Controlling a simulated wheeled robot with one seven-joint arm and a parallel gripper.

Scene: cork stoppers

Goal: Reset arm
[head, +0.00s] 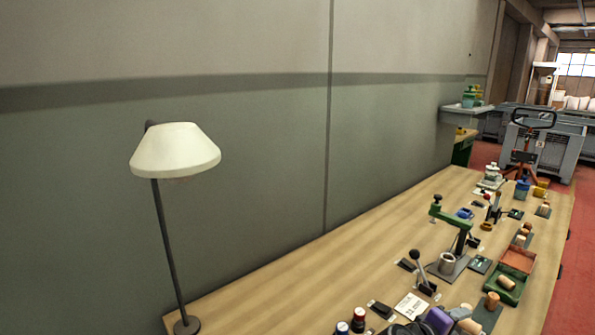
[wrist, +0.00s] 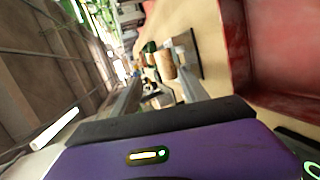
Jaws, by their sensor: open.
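My gripper (head: 464,318) is at the bottom right of the head view, low over or beside the workbench, with its purple body partly cut off by the frame edge. In the wrist view my gripper (wrist: 160,62) shows two grey fingers spread apart with nothing clearly held between them. Beyond the fingers, a tan cork stopper (wrist: 168,66) stands on a dark pad, with other small items behind it. The head view shows a cork stopper (head: 492,300) on a dark pad just right of my gripper. The exact gap to it cannot be told.
A long wooden workbench (head: 290,282) carries a white-shaded lamp (head: 175,152), a green-armed press (head: 455,228), a green tray (head: 509,297) holding a cork, an orange tray (head: 517,260) and a card (head: 411,305). The wall lies left; red floor (head: 575,285) is right.

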